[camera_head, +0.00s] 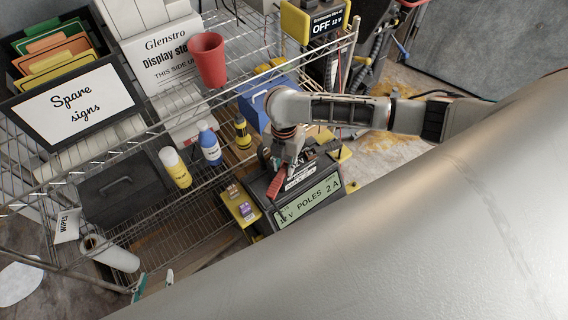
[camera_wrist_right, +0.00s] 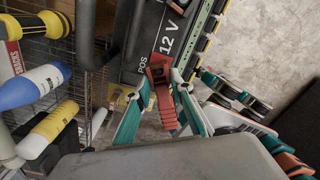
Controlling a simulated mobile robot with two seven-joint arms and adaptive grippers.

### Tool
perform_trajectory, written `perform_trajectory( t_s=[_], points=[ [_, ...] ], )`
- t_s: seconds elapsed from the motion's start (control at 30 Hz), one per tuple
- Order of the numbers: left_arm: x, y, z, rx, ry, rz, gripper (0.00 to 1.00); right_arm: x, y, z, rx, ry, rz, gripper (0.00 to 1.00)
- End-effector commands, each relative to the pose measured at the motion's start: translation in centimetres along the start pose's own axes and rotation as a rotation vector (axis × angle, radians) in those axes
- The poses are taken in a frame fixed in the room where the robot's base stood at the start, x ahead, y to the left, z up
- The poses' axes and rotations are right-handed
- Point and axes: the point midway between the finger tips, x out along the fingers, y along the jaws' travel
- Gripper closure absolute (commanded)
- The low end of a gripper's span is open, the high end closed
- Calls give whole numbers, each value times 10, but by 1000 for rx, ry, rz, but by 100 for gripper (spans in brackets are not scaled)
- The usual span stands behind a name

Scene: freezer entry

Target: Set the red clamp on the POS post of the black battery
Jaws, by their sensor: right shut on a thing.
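The red clamp (camera_wrist_right: 164,98) is held between the teal fingertips of my right gripper (camera_wrist_right: 162,108), which is shut on it. In the wrist view its upper end lies at the edge of the black battery (camera_wrist_right: 130,66), close to the red label with POS and 12 V. I cannot tell whether it touches the POS post, which I cannot make out. In the head view the red clamp (camera_head: 276,184) hangs below my right gripper (camera_head: 287,163), over the black unit (camera_head: 260,193) whose display reads 12 V POLES 2 A. My left gripper is not in view.
A wire shelf holds a blue bottle (camera_head: 209,145), a yellow bottle (camera_head: 175,168), a dark box (camera_head: 124,190) and a red cup (camera_head: 208,60). A yellow block (camera_head: 239,206) sits left of the black unit. A panel reading OFF 12 V (camera_head: 327,24) hangs at the back.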

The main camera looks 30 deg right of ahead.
Motion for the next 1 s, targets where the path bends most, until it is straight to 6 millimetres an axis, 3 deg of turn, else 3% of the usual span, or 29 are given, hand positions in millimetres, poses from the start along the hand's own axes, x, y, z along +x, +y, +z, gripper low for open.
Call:
perform_trajectory(
  t_s=[0.67,0.7,0.73,1.0],
  points=[
    [0,-2,1,6,-1,0,60,13,0,0,0,0,0,100],
    [0,-2,1,6,-1,0,60,13,0,0,0,-1,1,68],
    [0,-2,1,6,-1,0,60,13,0,0,0,-1,1,60],
    [0,-1,1,6,-1,0,60,13,0,0,0,0,0,58]
  ],
)
